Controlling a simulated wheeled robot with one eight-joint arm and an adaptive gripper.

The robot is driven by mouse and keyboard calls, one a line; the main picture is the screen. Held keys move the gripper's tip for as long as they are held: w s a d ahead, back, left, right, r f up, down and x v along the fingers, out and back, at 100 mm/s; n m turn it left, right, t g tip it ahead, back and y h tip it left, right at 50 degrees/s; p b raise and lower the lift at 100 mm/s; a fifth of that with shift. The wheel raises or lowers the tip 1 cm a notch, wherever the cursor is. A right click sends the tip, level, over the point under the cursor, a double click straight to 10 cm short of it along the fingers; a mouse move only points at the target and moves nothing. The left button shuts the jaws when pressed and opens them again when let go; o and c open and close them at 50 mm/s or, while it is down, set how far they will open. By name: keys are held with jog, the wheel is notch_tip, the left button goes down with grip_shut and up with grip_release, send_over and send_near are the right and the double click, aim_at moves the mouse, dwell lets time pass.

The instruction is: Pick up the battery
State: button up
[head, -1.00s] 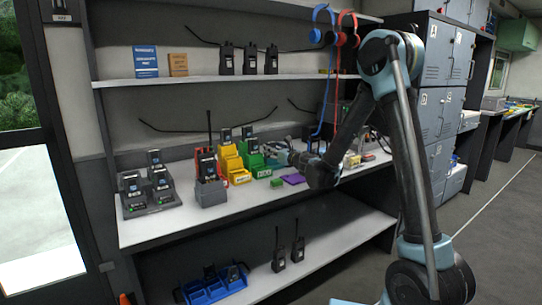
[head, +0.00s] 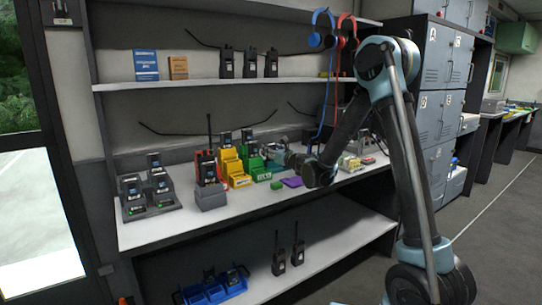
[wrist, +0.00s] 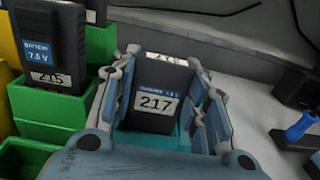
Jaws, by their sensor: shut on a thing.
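A dark battery (wrist: 160,75) labelled 217 stands upright between the fingers of my gripper (wrist: 165,98) in the wrist view. The fingers are shut on it, one on its left side and one on its right. Teal surfaces show around its lower end, and I cannot tell whether it still touches a holder there. In the head view my gripper (head: 276,155) is at the shelf, just right of the green bins, and the held battery cannot be made out.
Yellow bins (head: 232,165) and a grey charger with a radio (head: 208,170) stand to the left on the shelf. A purple item (head: 292,182) and a small green block (head: 276,185) lie in front. The upper shelf (head: 200,82) is overhead. A blue-handled tool (wrist: 298,128) is at right.

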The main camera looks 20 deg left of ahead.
notch_tip(320, 180, up, 10)
jog(key=shift+f, duration=0.25)
dwell(0.5)
jog(key=shift+s, duration=0.1)
